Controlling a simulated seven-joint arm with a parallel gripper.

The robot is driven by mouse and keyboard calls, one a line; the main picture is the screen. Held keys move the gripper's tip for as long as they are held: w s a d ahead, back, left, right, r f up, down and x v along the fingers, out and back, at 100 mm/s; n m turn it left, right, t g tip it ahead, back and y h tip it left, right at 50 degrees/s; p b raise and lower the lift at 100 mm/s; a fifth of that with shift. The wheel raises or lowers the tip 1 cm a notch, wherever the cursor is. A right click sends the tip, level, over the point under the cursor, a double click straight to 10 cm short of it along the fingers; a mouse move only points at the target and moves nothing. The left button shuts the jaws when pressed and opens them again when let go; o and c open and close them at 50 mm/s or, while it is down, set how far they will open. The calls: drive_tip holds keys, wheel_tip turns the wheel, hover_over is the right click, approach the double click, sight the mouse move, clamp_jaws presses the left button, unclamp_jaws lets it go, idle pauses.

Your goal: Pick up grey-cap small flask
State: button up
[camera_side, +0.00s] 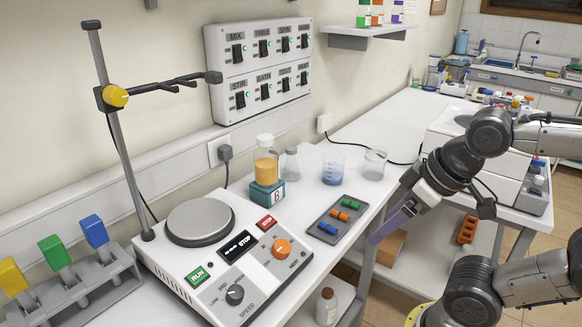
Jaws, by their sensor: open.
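A small clear conical flask (292,166) with a greyish top stands on the white bench near the wall. Just left of it, a pale-capped bottle of orange liquid (265,167) stands upright on a teal block marked B (267,195). A dim bottle (326,309) with a greyish-brown top stands low, beneath the bench top. I cannot tell for sure which of these is the grey-cap small flask. My gripper (386,226), with purple fingers, is open and empty, apart from all of them, to the right of the bench edge.
A beaker of blue liquid (333,170) and a clear beaker (375,164) stand right of the flask. A grey tray (316,238) holds coloured pieces. The stirrer (212,268) and its stand rod (119,140) fill the left. Bare bench lies behind the beakers.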

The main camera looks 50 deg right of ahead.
sight(290, 147)
drive_tip(key=w+d+r+m+t+h, duration=0.1)
drive_tip(key=w+d+r+m+t, duration=0.15)
drive_tip(key=w+r+t, duration=0.75)
drive_tip(key=w+d+r+m+t+h, duration=0.1)
drive_tip(key=w+d+r+h, duration=0.2)
drive_tip(key=w, duration=1.2)
drive_tip(key=w+d+f+m+h, duration=0.3)
drive_tip(key=w+d+f+h, duration=0.2)
drive_tip(key=w+d+f, duration=0.3)
drive_tip(key=d+f+g, duration=0.1)
drive_tip(key=d+f, duration=0.3)
drive_tip(key=f, duration=0.3)
drive_tip(key=d+f+g, duration=0.1)
drive_tip(key=d+f, duration=0.2)
drive_tip(key=f, duration=0.4)
drive_tip(key=shift+h, duration=0.4)
drive_tip(key=x, duration=1.2)
drive_tip(key=shift+w+d, duration=0.25)
clamp_jaws()
drive_tip(key=shift+r, duration=0.1)
